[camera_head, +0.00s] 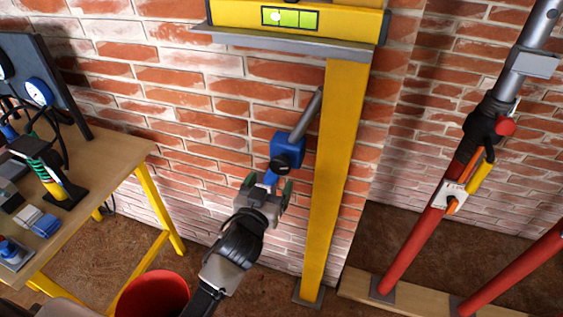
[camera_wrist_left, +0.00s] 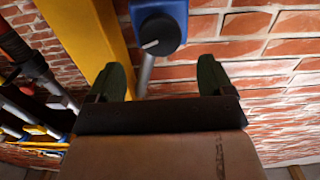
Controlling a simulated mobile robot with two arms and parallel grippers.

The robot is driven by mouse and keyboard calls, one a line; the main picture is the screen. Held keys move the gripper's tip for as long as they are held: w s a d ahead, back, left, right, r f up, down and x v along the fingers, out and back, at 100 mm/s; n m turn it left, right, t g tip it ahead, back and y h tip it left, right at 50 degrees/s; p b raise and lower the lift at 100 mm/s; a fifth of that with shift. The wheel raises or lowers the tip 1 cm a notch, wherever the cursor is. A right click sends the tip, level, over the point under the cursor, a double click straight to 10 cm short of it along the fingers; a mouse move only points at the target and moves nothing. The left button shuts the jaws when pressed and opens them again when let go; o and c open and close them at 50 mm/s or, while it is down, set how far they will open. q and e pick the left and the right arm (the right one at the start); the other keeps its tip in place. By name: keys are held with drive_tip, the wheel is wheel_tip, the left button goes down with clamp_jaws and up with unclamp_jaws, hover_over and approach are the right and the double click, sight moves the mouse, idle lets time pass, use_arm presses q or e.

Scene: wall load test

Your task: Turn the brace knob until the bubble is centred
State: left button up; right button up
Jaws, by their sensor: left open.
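A yellow spirit level (camera_head: 235,14) rests on a grey ledge against the brick wall. Its green vial (camera_head: 290,18) shows a pale bubble (camera_head: 276,17) left of the middle. Below, a blue brace housing (camera_head: 288,147) with a dark round knob (camera_head: 282,163) sits beside the yellow post, on a grey rod. The knob also shows in the left wrist view (camera_wrist_left: 158,34), with a pale line across its face. My left gripper (camera_head: 268,183) is open just below the knob, its green fingers apart. In the wrist view, the knob lies beyond the fingertips. My right gripper is not in view.
The yellow post (camera_head: 335,170) stands right of the housing. A wooden bench (camera_head: 110,165) with gauges and tools is at left, a red bucket (camera_head: 153,294) at lower left. Red props (camera_head: 415,240) lean at right. Bare wall lies left of the housing.

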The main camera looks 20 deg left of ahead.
sight(279, 166)
use_arm(q)
drive_tip(key=w, duration=0.7)
drive_tip(key=shift+d, duration=0.1)
drive_tip(key=shift+w, duration=0.45)
drive_tip(key=shift+c, duration=0.2)
drive_tip(key=shift+f, duration=0.1)
drive_tip(key=c, duration=0.8)
drive_tip(key=shift+m+p, duration=0.45)
drive_tip(key=shift+m, duration=0.55)
drive_tip(key=shift+d+m+p, duration=0.15)
drive_tip(key=shift+m+p, duration=0.25)
drive_tip(key=shift+m, duration=2.2)
